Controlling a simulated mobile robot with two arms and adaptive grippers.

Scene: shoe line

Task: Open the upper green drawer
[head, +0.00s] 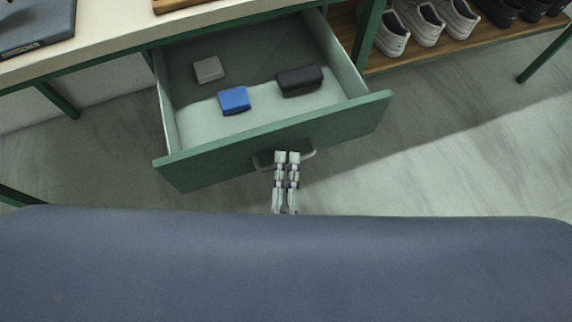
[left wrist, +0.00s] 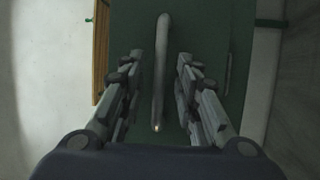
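The upper green drawer (head: 345,118) is pulled out from under the table in the head view. Its green front carries a grey bar handle (head: 306,153). My left gripper (head: 286,157) is at the middle of this handle. In the left wrist view, the handle (left wrist: 161,75) runs between the two fingers of the gripper (left wrist: 160,56), with a gap visible on each side. The fingers are apart, not closed on the bar. My right gripper is not in view.
Inside the drawer lie a grey box (head: 208,69), a blue box (head: 234,100) and a black case (head: 299,80). White shoes (head: 425,22) and black shoes stand on a wooden shelf (head: 455,46) at the right. The floor right of the drawer is clear.

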